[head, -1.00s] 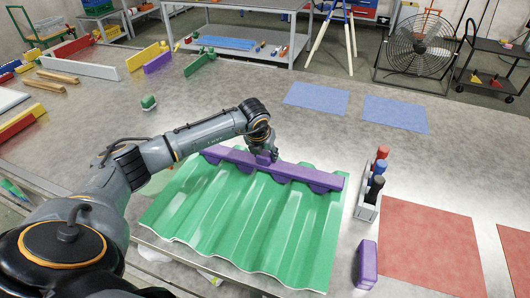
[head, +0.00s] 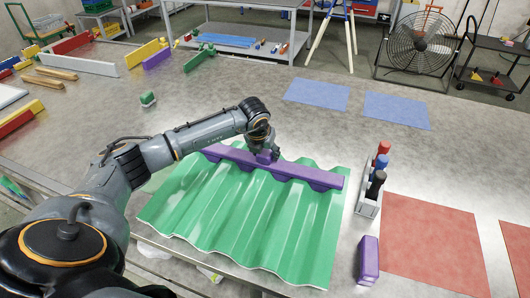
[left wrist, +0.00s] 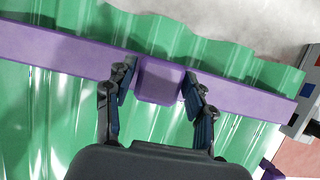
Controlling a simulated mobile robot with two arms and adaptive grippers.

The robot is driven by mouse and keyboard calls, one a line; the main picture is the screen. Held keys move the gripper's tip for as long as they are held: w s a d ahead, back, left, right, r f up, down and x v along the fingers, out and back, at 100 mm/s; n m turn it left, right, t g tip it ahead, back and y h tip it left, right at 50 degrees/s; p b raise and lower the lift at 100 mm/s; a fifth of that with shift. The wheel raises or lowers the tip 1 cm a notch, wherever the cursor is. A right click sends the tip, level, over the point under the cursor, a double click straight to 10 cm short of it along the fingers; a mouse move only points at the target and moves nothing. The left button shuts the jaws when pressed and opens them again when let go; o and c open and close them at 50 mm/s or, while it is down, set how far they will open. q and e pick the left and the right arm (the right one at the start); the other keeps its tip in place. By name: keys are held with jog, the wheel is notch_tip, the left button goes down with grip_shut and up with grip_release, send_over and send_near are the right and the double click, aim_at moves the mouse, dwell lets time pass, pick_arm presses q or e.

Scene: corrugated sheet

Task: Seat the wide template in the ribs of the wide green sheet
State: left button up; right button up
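The wide green sheet (head: 235,225) lies on the metal table with its ribs running front to back. The wide template (head: 305,175), a long purple bar with a scalloped underside, lies across the ribs near the sheet's far edge. In the head view its lobes look sunk into the grooves; contact underneath is hidden. My left gripper (head: 266,154) is above the bar's middle. My right gripper is not in view.
A grey holder (head: 367,202) with red, blue and black-topped items stands right of the sheet, close to the template's end. A purple block (head: 369,260) is in front of it. A red mat (head: 430,245) lies at right, blue mats (head: 317,95) behind.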

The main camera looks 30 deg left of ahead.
pick_arm(q)
jog(key=shift+o, duration=0.6)
jog(key=shift+s+r, duration=0.1)
jog(key=shift+r, duration=0.05)
jog(key=v, duration=1.1)
jog(key=shift+s+r, duration=0.2)
jog(key=shift+r, duration=0.1)
